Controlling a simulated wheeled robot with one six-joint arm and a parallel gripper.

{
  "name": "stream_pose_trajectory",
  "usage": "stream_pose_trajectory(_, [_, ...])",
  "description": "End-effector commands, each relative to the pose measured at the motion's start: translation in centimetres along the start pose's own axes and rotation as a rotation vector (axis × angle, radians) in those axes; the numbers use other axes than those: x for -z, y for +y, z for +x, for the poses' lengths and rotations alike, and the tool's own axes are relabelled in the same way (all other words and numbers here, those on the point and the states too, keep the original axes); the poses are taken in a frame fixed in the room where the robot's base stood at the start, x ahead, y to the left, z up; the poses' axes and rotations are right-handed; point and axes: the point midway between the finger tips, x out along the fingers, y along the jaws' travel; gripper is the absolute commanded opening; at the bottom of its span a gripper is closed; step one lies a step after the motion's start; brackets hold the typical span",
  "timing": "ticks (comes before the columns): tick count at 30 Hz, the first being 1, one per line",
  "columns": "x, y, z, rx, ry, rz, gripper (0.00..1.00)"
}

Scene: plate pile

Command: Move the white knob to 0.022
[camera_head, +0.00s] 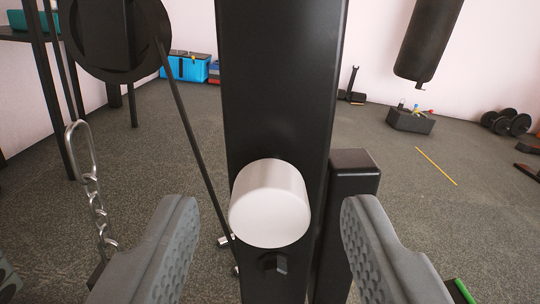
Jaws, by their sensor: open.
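The white knob (270,205) is a short, smooth cylinder that sticks out from the front of a black upright post (278,80), in the middle of the view. My gripper (271,212) is open. One grey padded finger is to the left of the knob and the other is to its right. There is a gap on both sides, and neither finger touches the knob. A small dark fitting (274,263) sits on the post just below the knob. I see no scale or number marks on the post.
A shorter black post (352,215) stands close behind the right finger. A carabiner and chain (90,185) hang at left, beside a slanting cable. A punching bag (428,40), a grey box (410,120) and dumbbells (506,122) are at the back right.

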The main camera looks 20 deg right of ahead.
Motion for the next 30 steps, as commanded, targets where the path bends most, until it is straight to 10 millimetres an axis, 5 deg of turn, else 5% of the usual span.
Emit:
stream_pose_trajectory(15, [0.0, 0.0, 1.7, 0.001, -0.001, -0.001, 0.49])
stream_pose_trajectory(23, [0.0, 0.0, 1.7, 0.001, -0.001, -0.001, 0.0])
stream_pose_trajectory(30, [0.0, -0.1, 0.9, 0.001, -0.001, -0.001, 0.0])
